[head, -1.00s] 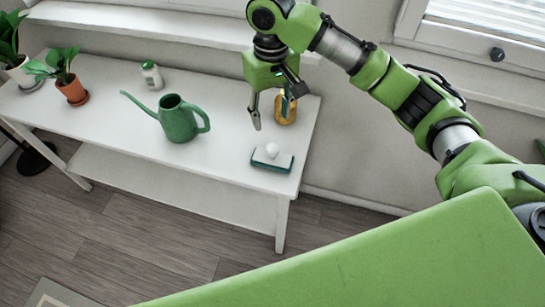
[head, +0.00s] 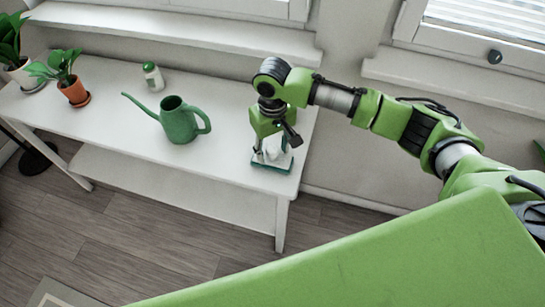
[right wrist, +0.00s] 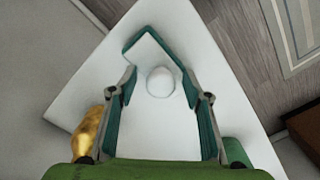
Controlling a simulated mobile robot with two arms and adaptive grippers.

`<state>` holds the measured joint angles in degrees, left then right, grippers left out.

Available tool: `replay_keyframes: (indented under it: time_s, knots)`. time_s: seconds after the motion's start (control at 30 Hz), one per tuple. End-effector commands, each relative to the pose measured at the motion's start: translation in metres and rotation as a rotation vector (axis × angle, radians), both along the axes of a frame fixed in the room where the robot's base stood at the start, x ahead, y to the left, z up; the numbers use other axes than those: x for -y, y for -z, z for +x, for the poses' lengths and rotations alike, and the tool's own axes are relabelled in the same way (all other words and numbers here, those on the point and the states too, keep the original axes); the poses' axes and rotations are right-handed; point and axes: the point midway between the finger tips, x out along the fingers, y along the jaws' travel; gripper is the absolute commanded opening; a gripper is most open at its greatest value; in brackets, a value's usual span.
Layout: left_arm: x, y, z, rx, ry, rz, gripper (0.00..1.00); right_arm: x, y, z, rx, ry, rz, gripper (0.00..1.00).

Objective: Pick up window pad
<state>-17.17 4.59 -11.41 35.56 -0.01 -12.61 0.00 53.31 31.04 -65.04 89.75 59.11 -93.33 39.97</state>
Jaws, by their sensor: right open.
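The window pad is a flat teal-green pad with a white top and a round white knob; in the head view its green edge (head: 286,168) shows at the right end of the white table. In the right wrist view the knob (right wrist: 160,82) stands between the two fingers, and the pad's far corner (right wrist: 150,48) shows beyond it. My right gripper (head: 270,155) is open and points down over the pad, partly hiding it. In the wrist view its fingers (right wrist: 160,86) are on either side of the knob, with gaps to it. My left gripper is not in view.
A green watering can (head: 179,122) stands left of the pad on the white table (head: 115,110). A white bottle (head: 152,77) and potted plants (head: 73,90) are farther left. A golden bottle (right wrist: 88,133) is close beside my gripper in the wrist view.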

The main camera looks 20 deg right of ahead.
Motion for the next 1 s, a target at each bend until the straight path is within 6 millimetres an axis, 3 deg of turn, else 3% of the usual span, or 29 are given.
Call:
replay_keyframes:
  time_s: [0.27,0.43,0.77,1.0]
  knots:
    - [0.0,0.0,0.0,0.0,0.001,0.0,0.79,0.0,0.004,0.0,0.001,-0.001,0.001,0.45]
    - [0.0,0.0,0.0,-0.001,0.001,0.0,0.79,0.0,0.004,0.0,0.001,-0.001,0.001,0.02]
    - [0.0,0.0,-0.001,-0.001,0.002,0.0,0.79,0.0,0.003,0.001,0.002,-0.001,0.001,0.02]
    - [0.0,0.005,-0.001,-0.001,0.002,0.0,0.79,-0.001,-0.015,0.001,0.005,-0.002,0.002,0.02]
